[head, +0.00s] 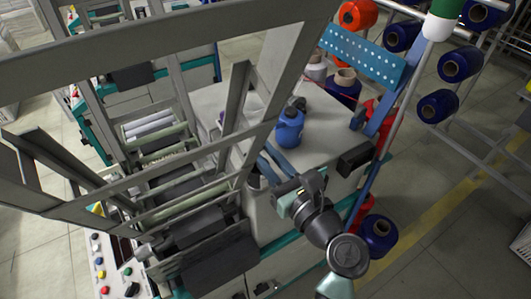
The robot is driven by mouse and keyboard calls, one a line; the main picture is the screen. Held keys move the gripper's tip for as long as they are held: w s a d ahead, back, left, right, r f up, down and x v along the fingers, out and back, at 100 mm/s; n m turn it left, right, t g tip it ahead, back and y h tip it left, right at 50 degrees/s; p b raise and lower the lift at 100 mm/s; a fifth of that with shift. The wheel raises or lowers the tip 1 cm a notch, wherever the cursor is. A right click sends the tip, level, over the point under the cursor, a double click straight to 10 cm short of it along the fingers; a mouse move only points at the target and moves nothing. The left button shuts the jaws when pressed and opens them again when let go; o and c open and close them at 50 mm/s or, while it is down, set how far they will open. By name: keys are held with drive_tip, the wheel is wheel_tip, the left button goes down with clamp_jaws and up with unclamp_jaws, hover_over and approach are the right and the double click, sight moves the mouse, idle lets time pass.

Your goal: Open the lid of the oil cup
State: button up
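A small blue vessel (290,128) with a dark piece (297,104) at its top stands on the grey machine top (325,135). It may be the oil cup, but I cannot be sure. Whether the dark piece is its lid, and how it sits, is too small to tell. My arm reaches in from the bottom, and my gripper (288,196) is at the near edge of the machine top, below the blue vessel in the picture and apart from it. The fingers are not clear enough to show whether they are open.
A grey metal frame (160,50) crosses the view above and left of my gripper. Blue yarn cones (438,104) hang on a rack at right. A perforated blue bracket (362,58) stands behind the machine top. Push buttons (100,262) are at lower left.

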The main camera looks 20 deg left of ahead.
clamp_jaws()
idle(1.0)
